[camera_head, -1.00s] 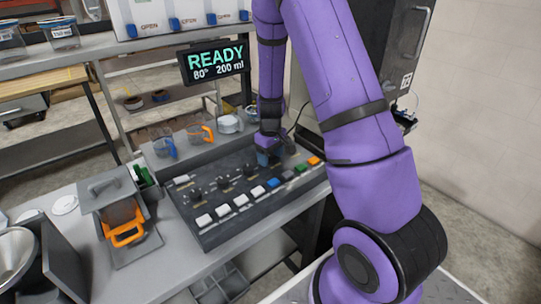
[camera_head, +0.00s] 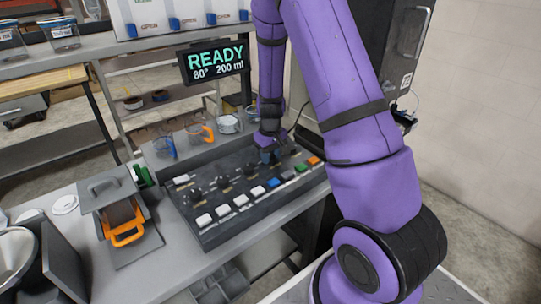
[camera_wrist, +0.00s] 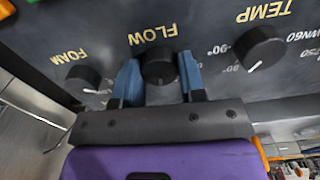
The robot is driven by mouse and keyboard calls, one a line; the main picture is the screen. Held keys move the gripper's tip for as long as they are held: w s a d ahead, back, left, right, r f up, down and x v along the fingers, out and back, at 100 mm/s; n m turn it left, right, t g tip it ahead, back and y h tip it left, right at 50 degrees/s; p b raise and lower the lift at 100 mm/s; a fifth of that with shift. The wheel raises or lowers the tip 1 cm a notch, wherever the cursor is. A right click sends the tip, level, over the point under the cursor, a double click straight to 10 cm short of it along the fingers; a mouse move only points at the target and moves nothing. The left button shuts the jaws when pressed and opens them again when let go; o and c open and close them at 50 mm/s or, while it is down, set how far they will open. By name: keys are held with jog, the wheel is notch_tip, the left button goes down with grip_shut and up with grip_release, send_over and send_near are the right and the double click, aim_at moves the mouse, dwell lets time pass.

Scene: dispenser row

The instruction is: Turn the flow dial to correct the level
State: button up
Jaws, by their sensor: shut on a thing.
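The flow dial (camera_wrist: 159,66) is a round black knob under the word FLOW in the wrist view. My gripper (camera_wrist: 159,74) has blue fingers, one on each side of this dial, and is shut on it. In the head view my gripper (camera_head: 267,157) reaches down onto the sloped black control panel (camera_head: 205,171), and the held dial is hidden there. A hanging display (camera_head: 214,62) reads READY, 80° and 200 ml. The dial's pointer mark cannot be made out.
The foam dial (camera_wrist: 83,79) and temp dial (camera_wrist: 260,48) stand close on either side of the fingers. White, blue, grey, green and orange buttons (camera_head: 257,191) line the panel's front. An orange-handled jug (camera_head: 200,132) stands behind the panel.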

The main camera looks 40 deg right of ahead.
jog(key=m, duration=0.5)
jog(key=shift+m, duration=2.3)
jog(key=o, duration=0.9)
notch_tip(320, 180, up, 11)
jog(key=shift+f, duration=0.1)
